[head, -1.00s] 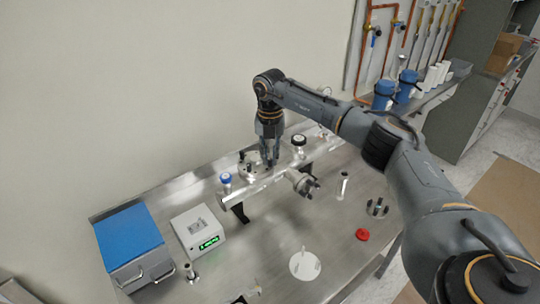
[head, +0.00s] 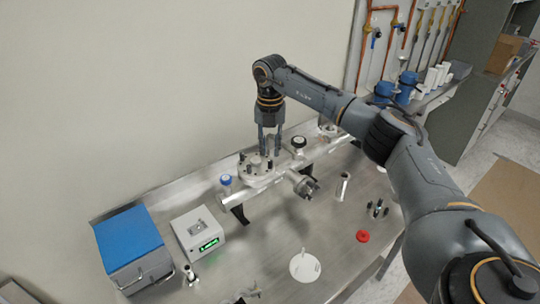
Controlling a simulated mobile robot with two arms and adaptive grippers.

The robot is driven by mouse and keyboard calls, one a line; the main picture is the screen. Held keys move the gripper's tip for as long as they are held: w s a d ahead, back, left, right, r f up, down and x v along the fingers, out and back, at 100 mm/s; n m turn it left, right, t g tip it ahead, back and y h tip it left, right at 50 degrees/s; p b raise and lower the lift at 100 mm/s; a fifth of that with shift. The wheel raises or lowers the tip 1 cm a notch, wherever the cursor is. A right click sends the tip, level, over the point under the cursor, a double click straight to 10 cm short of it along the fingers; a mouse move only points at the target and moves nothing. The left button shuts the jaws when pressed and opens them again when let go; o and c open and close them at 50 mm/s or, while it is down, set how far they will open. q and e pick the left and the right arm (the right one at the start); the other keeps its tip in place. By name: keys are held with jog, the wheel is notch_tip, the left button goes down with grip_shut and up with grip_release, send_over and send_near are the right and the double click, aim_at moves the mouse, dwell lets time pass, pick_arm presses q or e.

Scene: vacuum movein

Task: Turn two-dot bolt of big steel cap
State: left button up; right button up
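The big steel cap (head: 251,169) is a round flange with several small upright bolts, on top of the steel tube in the head view. The dots on the bolts are too small to read, so I cannot tell which is the two-dot bolt. My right gripper (head: 270,151) points straight down over the right rear part of the cap. Its fingers are a little apart, with nothing seen between them. I cannot tell whether the fingertips touch a bolt. My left gripper does not show.
The steel tube (head: 237,199) carries a blue-knobbed valve (head: 225,180), a black-knobbed valve (head: 298,142) and a side port (head: 304,184). A green-display box (head: 198,232) and a blue-lidded case (head: 129,238) stand left. A red ring (head: 362,236) and white disc (head: 305,267) lie in front.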

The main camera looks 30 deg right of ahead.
aim_at(270, 160)
notch_tip(270, 160, up, 8)
jog(key=shift+r, duration=0.1)
